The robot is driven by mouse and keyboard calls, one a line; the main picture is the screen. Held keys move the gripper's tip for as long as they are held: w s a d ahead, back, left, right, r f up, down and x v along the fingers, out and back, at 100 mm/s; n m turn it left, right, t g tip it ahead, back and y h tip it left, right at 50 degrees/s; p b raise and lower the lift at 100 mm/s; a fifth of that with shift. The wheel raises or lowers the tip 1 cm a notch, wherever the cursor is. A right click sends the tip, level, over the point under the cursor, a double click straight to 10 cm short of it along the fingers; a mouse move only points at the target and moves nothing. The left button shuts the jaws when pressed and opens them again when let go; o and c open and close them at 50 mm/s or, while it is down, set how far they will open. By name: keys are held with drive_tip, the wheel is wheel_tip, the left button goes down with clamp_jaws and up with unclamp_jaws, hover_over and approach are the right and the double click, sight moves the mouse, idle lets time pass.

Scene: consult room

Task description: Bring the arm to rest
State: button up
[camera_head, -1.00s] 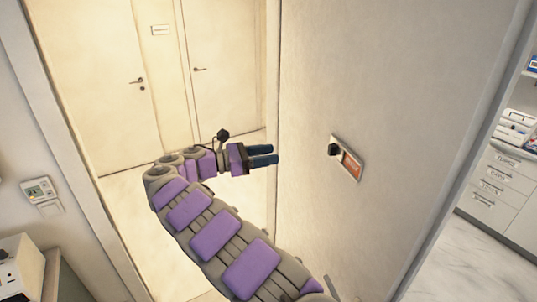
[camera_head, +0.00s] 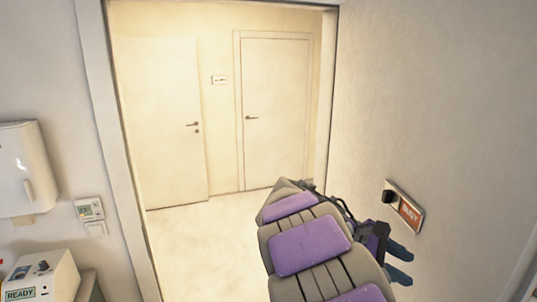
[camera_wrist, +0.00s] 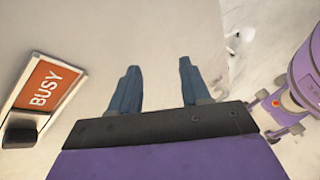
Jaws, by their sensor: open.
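My arm with purple pads reaches forward in the head view. My gripper (camera_head: 399,262) is at the lower right of that view, partly hidden behind my own arm. In the wrist view my gripper (camera_wrist: 158,88) shows two blue fingers set apart, with nothing between them. An orange sign reading BUSY (camera_head: 409,212) with a black knob (camera_head: 388,196) is on the wall, just above and right of the gripper. The sign (camera_wrist: 47,86) and the knob (camera_wrist: 21,134) also show at the left of the wrist view, apart from the fingers.
An open doorway leads to a pale hall with two closed doors (camera_head: 160,120) (camera_head: 277,115). A thermostat (camera_head: 90,209) and a dispenser (camera_head: 25,170) are on the left wall. A white box marked READY (camera_head: 42,277) stands at lower left. The hall floor (camera_head: 205,235) is clear.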

drive_tip(key=s+a+f+m+y+b, duration=0.1)
drive_tip(key=s+f+m+y+b, duration=0.15)
drive_tip(key=s+f, duration=0.35)
drive_tip(key=s+a+f+m+y+b, duration=0.1)
drive_tip(key=s+f+m+y, duration=0.25)
drive_tip(key=s, duration=0.55)
drive_tip(key=s+a+f+m+t+y+b, duration=0.1)
drive_tip(key=s+a+f+m+y+b, duration=0.3)
drive_tip(key=s+a+f, duration=0.7)
drive_tip(key=s+f+y, duration=0.1)
drive_tip(key=s+y, duration=0.1)
drive_tip(key=shift+s+a+m+b, duration=0.25)
drive_tip(key=shift+s+m+b, duration=0.05)
drive_tip(key=shift+s+b, duration=0.05)
drive_tip(key=shift+d, duration=0.15)
